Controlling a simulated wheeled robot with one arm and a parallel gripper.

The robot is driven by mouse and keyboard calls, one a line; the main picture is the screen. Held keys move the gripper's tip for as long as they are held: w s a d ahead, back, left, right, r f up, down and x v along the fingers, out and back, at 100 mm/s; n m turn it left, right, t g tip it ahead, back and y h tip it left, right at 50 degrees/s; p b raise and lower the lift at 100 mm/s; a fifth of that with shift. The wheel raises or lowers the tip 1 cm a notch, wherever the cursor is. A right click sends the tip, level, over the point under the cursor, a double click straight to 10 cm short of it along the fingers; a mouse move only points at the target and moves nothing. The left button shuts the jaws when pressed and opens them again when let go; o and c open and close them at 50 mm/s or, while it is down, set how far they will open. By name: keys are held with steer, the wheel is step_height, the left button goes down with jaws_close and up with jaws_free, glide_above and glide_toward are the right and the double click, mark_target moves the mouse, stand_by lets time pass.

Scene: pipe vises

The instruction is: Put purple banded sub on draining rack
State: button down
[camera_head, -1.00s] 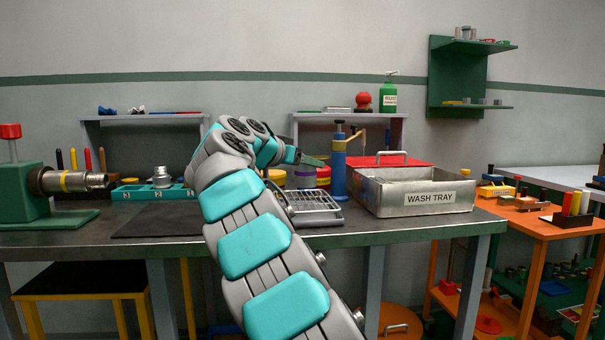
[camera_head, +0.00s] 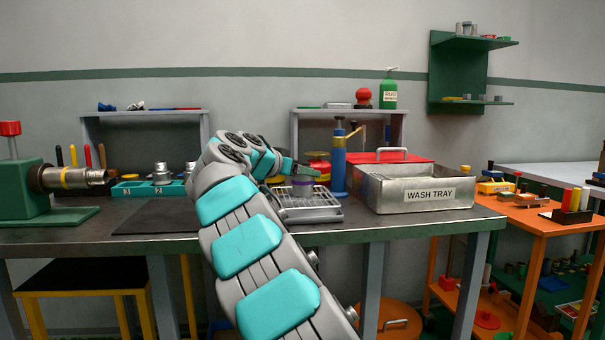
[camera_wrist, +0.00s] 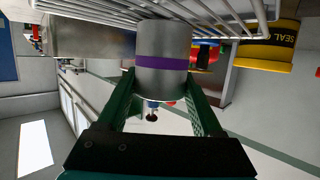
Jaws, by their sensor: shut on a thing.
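The purple banded sub is a short grey metal cylinder with a purple band; it shows in the wrist view (camera_wrist: 163,75) between my green fingers. In the head view the sub (camera_head: 302,188) is just above or on the draining rack, partly hidden by my gripper. My gripper (camera_wrist: 163,92) is shut on its sides, and its fingers also show in the head view (camera_head: 303,170). The draining rack (camera_head: 318,214) is a wire rack on the bench. In the wrist view its wires (camera_wrist: 235,18) are close to the sub's far end; I cannot tell whether they touch.
The wash tray (camera_head: 415,193) stands right of the rack. A blue pump-like tool (camera_head: 339,165) stands behind the rack. A yellow SEAL container (camera_wrist: 266,48) is near the rack. A dark mat (camera_head: 158,218) and teal holder (camera_head: 135,190) are to the left.

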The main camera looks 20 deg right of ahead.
stand_by(0.3)
steer(key=shift+f, duration=0.2)
steer(key=shift+c, duration=0.2)
jaws_free()
steer(key=shift+a+r, duration=0.1)
steer(key=shift+r, duration=0.15)
steer(key=b+v, duration=0.1)
steer(key=v, duration=1.1)
